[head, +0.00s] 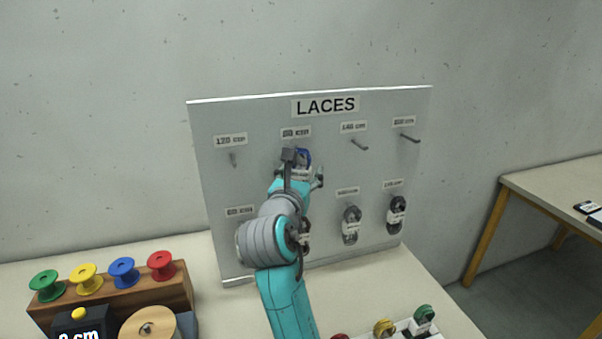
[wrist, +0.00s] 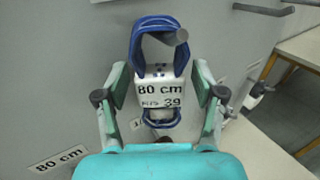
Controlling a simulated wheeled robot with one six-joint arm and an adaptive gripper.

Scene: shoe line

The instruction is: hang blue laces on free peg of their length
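The blue laces (wrist: 168,24) are a looped bundle with a white band and a tag reading "80 cm" and "KIDS 39". In the wrist view, the end of a grey peg (wrist: 182,37) shows inside their upper loop. In the head view the laces (head: 304,155) are at the board's upper row, under a label (head: 295,133) that seems to read 80 cm. My gripper (wrist: 161,88) has a finger on each side of the tagged band, with small gaps visible, so it looks open around it. In the head view my gripper (head: 302,172) partly hides the laces and peg.
The LACES board (head: 325,180) has bare pegs at upper left (head: 233,160), upper middle-right (head: 359,145) and upper right (head: 410,138). Dark laces hang lower right (head: 351,225) (head: 396,214). A wooden spool rack (head: 110,305) stands left. More laces (head: 424,318) lie front right.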

